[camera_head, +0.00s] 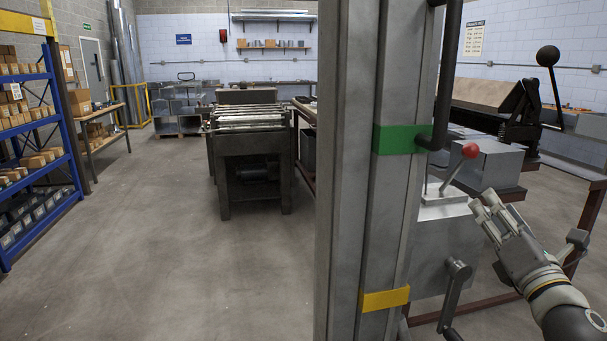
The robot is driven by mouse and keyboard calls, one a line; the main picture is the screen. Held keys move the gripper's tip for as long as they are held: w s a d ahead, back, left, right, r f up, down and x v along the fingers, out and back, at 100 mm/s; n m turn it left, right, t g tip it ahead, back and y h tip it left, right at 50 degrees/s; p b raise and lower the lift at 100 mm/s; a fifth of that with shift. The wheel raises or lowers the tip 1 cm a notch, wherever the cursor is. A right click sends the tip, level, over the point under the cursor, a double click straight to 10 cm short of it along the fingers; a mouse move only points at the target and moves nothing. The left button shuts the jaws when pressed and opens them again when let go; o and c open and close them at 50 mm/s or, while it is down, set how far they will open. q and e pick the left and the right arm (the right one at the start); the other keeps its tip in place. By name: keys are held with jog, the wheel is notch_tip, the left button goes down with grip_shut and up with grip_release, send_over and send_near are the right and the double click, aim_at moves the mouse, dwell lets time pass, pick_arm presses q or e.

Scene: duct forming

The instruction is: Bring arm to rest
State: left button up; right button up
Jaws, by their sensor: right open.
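My right arm comes in from the lower right of the head view. Its gripper (484,206) is open and empty, with its fingers pointing up and left. It is just right of a pale metal box (443,232) and below a lever with a red knob (470,151). The fingertips look close to the box, but I cannot tell whether they touch it. My left gripper is not in view.
A tall grey metal column (345,180) with green and yellow bands stands close in front. A crank handle (455,290) sticks out beside it. A black-knobbed lever (548,56) is at right. A roller machine (250,150) and blue shelves (40,150) stand left; the floor between is clear.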

jog(key=s+a+f+m+g+h, duration=0.1)
jog(key=s+a+f+m+g, duration=0.25)
jog(key=f, duration=0.65)
jog(key=s+f+m+g, duration=0.35)
jog(key=f+m, duration=0.35)
jog(key=f, duration=0.3)
jog(key=s+a+f+m+g+h, duration=0.1)
jog(key=s+a+f+m+g, duration=0.2)
jog(key=f+m, duration=0.5)
jog(key=s+a+f+m+g+y, duration=0.1)
jog(key=s+a+f+m+g, duration=0.1)
jog(key=s+a+f, duration=0.4)
jog(key=s+a+f+m+g+y, duration=0.2)
jog(key=s+f+m+g, duration=0.1)
jog(key=s, duration=0.4)
jog(key=s+a+f+m+g+y, duration=0.1)
jog(key=s+a+f+m+g, duration=0.15)
jog(key=s+f, duration=0.35)
notch_tip(320, 180, down, 26)
jog(key=s+a+g, duration=0.1)
jog(key=s+g, duration=0.1)
jog(key=s, duration=0.1)
jog(key=s+d+f+p, duration=0.1)
jog(key=s+d+f, duration=0.2)
jog(key=s+f, duration=1.1)
jog(key=shift+s+f+g, duration=0.25)
jog(key=shift+s+g, duration=0.1)
jog(key=shift+s, duration=0.75)
